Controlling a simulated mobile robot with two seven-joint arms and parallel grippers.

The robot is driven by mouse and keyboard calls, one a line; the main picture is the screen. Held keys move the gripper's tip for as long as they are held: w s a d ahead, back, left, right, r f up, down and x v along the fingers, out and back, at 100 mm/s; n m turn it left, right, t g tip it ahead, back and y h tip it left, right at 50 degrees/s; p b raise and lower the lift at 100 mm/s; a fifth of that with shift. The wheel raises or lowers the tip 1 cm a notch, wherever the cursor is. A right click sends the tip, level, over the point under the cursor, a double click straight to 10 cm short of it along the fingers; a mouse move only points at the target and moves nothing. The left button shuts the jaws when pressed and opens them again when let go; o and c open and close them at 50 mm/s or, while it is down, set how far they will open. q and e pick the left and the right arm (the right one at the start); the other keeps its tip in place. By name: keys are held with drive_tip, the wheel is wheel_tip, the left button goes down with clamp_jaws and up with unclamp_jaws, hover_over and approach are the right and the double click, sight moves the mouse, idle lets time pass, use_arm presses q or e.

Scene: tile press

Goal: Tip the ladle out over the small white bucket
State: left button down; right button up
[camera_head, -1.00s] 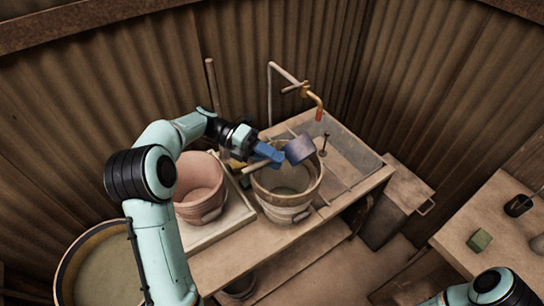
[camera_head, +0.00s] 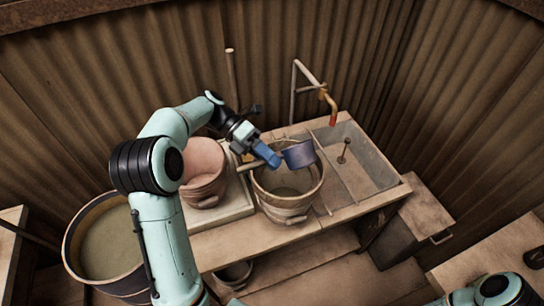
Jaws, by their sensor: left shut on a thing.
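My left gripper (camera_head: 268,155) is shut on the handle of the ladle, whose blue-grey cup (camera_head: 300,155) hangs over the right back rim of a pale bucket with a brownish rim (camera_head: 285,210). The cup looks close to level, and its contents are hidden. No stream shows below it. The pale bucket stands upright on the bench, and its inside is partly visible. I cannot tell for sure whether it is the small white one. Only a joint of my right arm shows, at the lower right; its gripper is out of view.
A pinkish bucket (camera_head: 203,185) stands left of the pale one on a light tray (camera_head: 230,211). A sink (camera_head: 372,165) with a brass tap (camera_head: 329,105) lies to the right. A large tub (camera_head: 72,262) stands at the left. A small pot (camera_head: 233,274) is below the bench.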

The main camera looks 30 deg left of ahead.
use_arm(q)
drive_tip(key=shift+s+d+f+m+t+y, duration=0.2)
drive_tip(key=shift+s+m+t+y, duration=0.1)
drive_tip(key=shift+y, duration=0.6)
drive_tip(key=shift+f+t+y, duration=0.3)
drive_tip(key=shift+y, duration=0.3)
drive_tip(key=m+t+y+b, duration=0.1)
drive_tip(key=y+b, duration=0.1)
drive_tip(key=t+y+b, duration=0.1)
drive_tip(key=y+b, duration=0.2)
drive_tip(key=shift+d+r+m+t, duration=0.15)
drive_tip(key=shift+r+m+t, duration=0.25)
drive_tip(key=shift+w+r, duration=0.15)
drive_tip(key=shift+r, duration=0.1)
drive_tip(key=shift+s+r, duration=0.1)
drive_tip(key=shift+s, duration=0.1)
use_arm(e)
drive_tip(key=s+f, duration=0.6)
drive_tip(key=shift+s+f+g, duration=0.15)
drive_tip(key=shift+f+g, duration=0.1)
drive_tip(key=shift+g, duration=0.15)
drive_tip(key=shift+s, duration=0.1)
